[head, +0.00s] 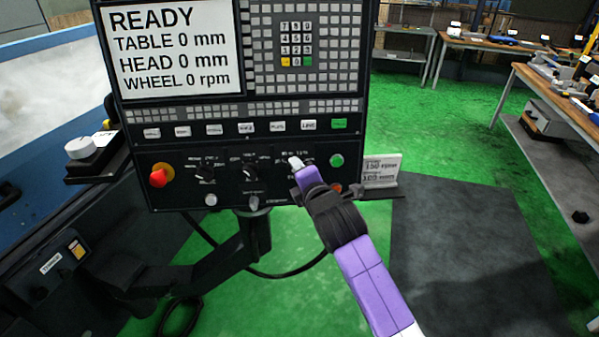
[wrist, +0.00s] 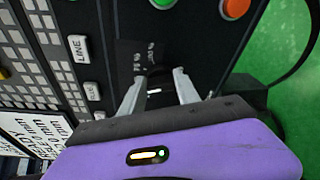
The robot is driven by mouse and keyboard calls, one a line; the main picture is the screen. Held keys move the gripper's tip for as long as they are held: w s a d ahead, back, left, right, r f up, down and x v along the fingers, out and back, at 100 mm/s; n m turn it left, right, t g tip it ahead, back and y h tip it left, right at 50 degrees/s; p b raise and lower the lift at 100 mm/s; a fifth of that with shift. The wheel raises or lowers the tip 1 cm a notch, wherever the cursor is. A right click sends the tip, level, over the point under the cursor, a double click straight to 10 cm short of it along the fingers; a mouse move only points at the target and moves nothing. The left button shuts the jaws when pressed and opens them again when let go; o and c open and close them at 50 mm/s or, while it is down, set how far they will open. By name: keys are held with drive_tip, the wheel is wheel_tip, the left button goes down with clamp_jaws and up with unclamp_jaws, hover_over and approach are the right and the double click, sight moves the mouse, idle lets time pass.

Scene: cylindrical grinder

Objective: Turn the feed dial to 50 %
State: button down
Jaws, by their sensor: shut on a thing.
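The feed dial (wrist: 156,82) is a dark knob on the black control panel, seen between my two fingers in the wrist view. A small white mark shows on it, but the setting cannot be read. My gripper (wrist: 157,92) is shut on the dial, with one pale finger on each side. In the head view my gripper (head: 294,162) reaches the lower right of the panel (head: 225,165) from below. Its fingers and body hide the dial there.
Two black knobs (head: 250,172) and a red stop button (head: 158,177) sit to the left. The screen (head: 172,50) reads READY, with zeros. A placard (head: 382,170) stands right of the panel.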

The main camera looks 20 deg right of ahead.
drive_tip(key=shift+a+f, duration=0.1)
drive_tip(key=c, duration=0.9)
unclamp_jaws()
drive_tip(key=shift+s, duration=0.1)
drive_tip(key=b+v, duration=0.2)
drive_tip(key=v, duration=0.5)
drive_tip(key=shift+s, duration=0.3)
